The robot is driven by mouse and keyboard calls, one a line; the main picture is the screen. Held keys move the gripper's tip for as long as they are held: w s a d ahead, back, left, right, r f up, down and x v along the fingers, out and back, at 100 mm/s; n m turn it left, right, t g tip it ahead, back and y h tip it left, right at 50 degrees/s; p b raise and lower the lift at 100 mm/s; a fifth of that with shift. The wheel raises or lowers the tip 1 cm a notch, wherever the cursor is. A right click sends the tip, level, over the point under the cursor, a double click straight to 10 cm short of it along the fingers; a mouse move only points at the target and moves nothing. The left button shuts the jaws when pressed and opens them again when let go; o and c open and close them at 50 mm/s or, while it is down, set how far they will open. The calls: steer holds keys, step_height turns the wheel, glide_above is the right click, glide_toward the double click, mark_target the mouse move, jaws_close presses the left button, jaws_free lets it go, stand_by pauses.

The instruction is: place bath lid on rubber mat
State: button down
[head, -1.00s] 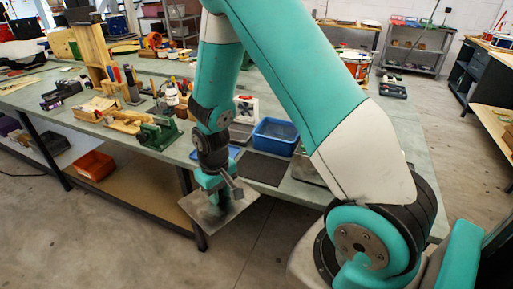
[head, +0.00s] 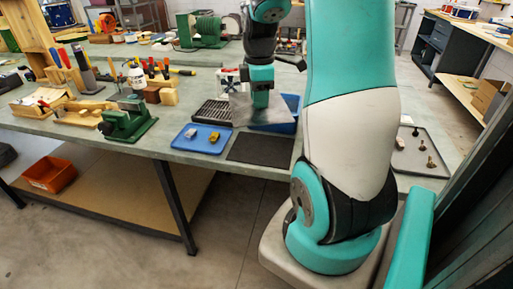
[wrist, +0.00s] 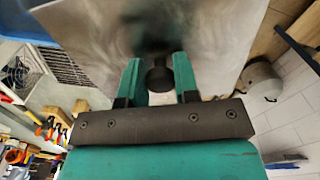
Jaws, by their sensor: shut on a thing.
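The bath lid (head: 242,113) is a square grey metal plate with a dark knob. My gripper (head: 260,101) is shut on that knob, and in the wrist view my gripper (wrist: 159,75) has a green finger on each side of it. The lid (wrist: 95,45) fills the upper middle of the wrist view. In the head view it appears over the blue bath (head: 292,103) and hides much of it; I cannot tell whether they touch. The rubber mat (head: 261,150) is a flat black rectangle on the bench, nearer the front edge than the lid, and bare.
A blue tray (head: 202,138) with small parts lies left of the mat. A dark slotted rack (head: 212,111) stands behind it. A green vise (head: 128,122) is further left. A grey tray (head: 419,155) with small fittings lies right, beyond my arm.

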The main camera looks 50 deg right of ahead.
mark_target(260, 154)
steer(key=f, duration=1.5)
steer(key=shift+d+f, duration=0.2)
steer(key=shift+f, duration=0.15)
steer(key=shift+s+f+b, duration=0.1)
steer(key=shift+b, duration=0.2)
steer(key=c, duration=0.9)
jaws_free()
steer(key=shift+o, duration=0.2)
step_height(260, 154, up, 12)
steer(key=shift+r, duration=0.1)
steer(key=a+r+t+y, duration=0.1)
steer(key=a+r, duration=0.2)
steer(key=a, duration=0.9)
steer(key=a+r+y, duration=0.1)
steer(key=a+r, duration=0.2)
steer(key=a, duration=0.8)
steer(key=s+a+r+m+g+y, duration=0.1)
steer(key=s+a+r+m+y, duration=0.1)
steer(key=s+a, duration=0.9)
steer(key=a, duration=0.2)
steer(key=shift+a+r, duration=0.3)
steer(key=shift+r, duration=0.1)
